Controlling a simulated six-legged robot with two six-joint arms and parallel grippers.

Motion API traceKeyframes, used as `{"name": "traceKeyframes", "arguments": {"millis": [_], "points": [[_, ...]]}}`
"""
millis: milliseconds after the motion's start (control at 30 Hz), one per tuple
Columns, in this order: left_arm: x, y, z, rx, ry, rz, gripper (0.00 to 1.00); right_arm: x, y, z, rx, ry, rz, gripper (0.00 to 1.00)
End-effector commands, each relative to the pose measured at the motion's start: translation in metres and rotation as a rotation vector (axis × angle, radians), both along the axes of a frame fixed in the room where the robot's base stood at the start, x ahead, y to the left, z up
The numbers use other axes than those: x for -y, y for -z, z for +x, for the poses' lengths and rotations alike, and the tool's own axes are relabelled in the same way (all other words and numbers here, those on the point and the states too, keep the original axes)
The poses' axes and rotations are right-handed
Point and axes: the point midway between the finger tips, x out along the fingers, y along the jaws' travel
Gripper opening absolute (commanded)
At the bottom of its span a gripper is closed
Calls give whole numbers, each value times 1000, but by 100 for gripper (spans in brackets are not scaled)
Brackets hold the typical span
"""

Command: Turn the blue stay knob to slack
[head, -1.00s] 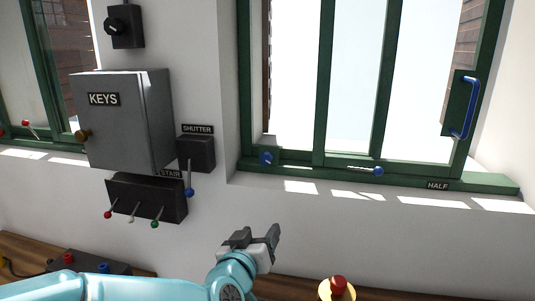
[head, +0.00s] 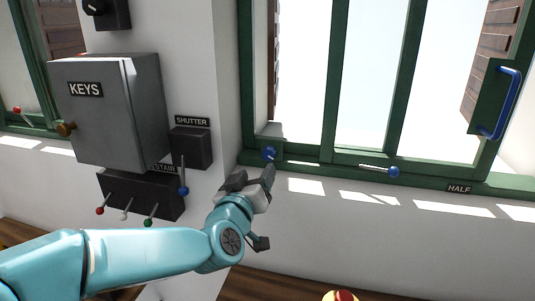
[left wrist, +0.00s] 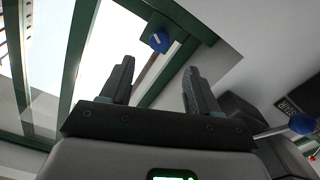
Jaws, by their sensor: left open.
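The blue stay knob (head: 269,153) sits on a green block at the lower left corner of the window frame. It also shows in the left wrist view (left wrist: 158,41) with a pale mark on its face, beyond the jaws. My left gripper (head: 252,181) is open and empty, just below the knob and apart from it. In the left wrist view the two fingers (left wrist: 159,74) stand wide apart, with the knob between their lines, farther off. My right gripper is not in view.
A stay rod with a blue ball end (head: 393,171) lies along the sill, left of a HALF label (head: 458,188). The SHUTTER box (head: 190,148) with its blue-tipped lever (head: 183,190) is left of my gripper. A grey KEYS cabinet (head: 110,120) hangs farther left.

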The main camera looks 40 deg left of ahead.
Motion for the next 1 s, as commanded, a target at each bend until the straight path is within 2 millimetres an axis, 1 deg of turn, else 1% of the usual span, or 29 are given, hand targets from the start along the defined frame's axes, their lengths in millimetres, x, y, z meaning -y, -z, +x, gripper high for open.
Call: {"name": "traceKeyframes", "arguments": {"millis": [33,200,300,400,500,600,867,900,967,1000], "points": [[-7,-1,12,-5,-1,-1,61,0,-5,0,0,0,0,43],[-26,-1,47,-4,-1,-1,61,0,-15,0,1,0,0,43],[-36,-2,65,-2,-1,-1,61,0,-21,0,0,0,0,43],[-43,-2,78,-2,-1,0,61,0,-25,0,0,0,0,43],[-48,-1,87,-1,-1,-1,61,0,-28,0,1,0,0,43],[-50,0,92,0,0,0,61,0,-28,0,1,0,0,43],[-51,0,93,0,0,0,61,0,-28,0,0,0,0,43],[-51,0,93,0,0,0,48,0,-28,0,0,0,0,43],[-51,0,93,0,0,0,28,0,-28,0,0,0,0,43],[-51,0,93,0,0,0,15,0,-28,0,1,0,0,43]]}}
